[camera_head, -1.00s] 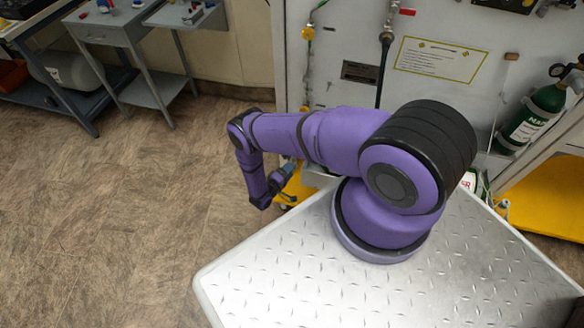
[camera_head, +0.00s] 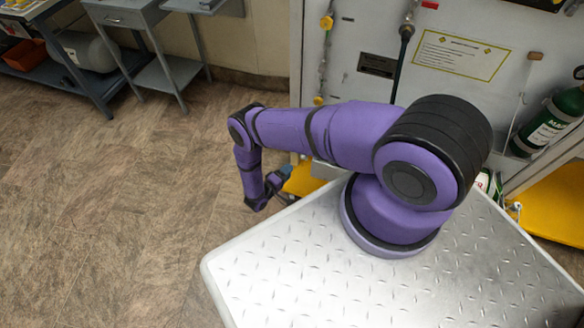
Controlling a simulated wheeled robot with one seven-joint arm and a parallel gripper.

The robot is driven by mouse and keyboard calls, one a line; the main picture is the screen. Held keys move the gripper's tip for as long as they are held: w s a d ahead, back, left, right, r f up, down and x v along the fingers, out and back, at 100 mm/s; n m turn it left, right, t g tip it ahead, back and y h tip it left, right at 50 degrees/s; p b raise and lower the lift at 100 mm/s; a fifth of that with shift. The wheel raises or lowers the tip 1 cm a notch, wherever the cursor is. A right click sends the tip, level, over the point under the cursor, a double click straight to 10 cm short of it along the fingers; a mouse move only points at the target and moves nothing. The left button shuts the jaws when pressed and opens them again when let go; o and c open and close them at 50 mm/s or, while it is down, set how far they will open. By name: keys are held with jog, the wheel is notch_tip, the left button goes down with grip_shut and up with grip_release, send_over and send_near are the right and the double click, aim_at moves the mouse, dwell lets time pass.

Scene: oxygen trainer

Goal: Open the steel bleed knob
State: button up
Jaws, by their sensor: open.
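My gripper (camera_head: 284,186) hangs at the end of my purple arm, left of the arm's base and near the lower front of the white panel (camera_head: 375,88). It is small in the view and partly hidden by my wrist, and it is open with nothing seen in it. I cannot pick out the steel bleed knob.
A green cylinder (camera_head: 548,125) leans at the right above a yellow platform (camera_head: 552,205). A grey drawer stand (camera_head: 128,18) and a workbench (camera_head: 92,95) stand at the upper left. The brown floor (camera_head: 110,210) on the left is clear.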

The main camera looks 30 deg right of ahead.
aim_at(304, 159)
jog(key=w+d+n, duration=0.1)
jog(key=d+n, duration=0.2)
jog(key=n, duration=0.7)
jog(key=d+n+y, duration=0.1)
jog(key=d+n, duration=0.3)
jog(key=n, duration=0.7)
jog(key=w+d+n+y, duration=0.1)
jog(key=d+n, duration=0.2)
jog(key=n, duration=0.7)
jog(key=shift+w+d+f+n, duration=0.3)
jog(key=shift+w+d+f, duration=0.05)
jog(key=c, duration=0.9)
